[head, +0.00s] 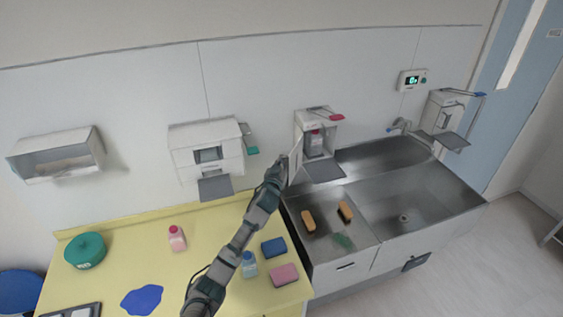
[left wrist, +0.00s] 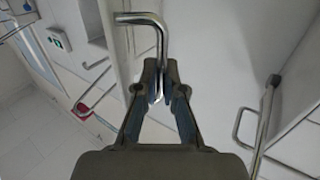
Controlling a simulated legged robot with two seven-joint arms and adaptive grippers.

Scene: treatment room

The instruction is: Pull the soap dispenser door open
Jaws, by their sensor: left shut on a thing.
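The soap dispenser (head: 328,119) is a white wall box in the middle, with a red lever and a grey tray below. Its front is uncovered, and a bottle with a red cap (head: 315,137) shows inside. The door (head: 297,160) seems to be the thin white panel standing out at the box's left side. My left gripper (head: 285,168) is at this panel, partly hard to make out. In the left wrist view its fingers (left wrist: 161,78) are shut on a bent metal handle (left wrist: 143,18). My right gripper is not in view.
A steel sink (head: 440,200) with sponges lies below right. A yellow counter (head: 110,225) holds a pink bottle (head: 177,238), a green round container (head: 85,250) and sponges. Another white dispenser (head: 207,155) hangs left, and one (head: 440,112) hangs right.

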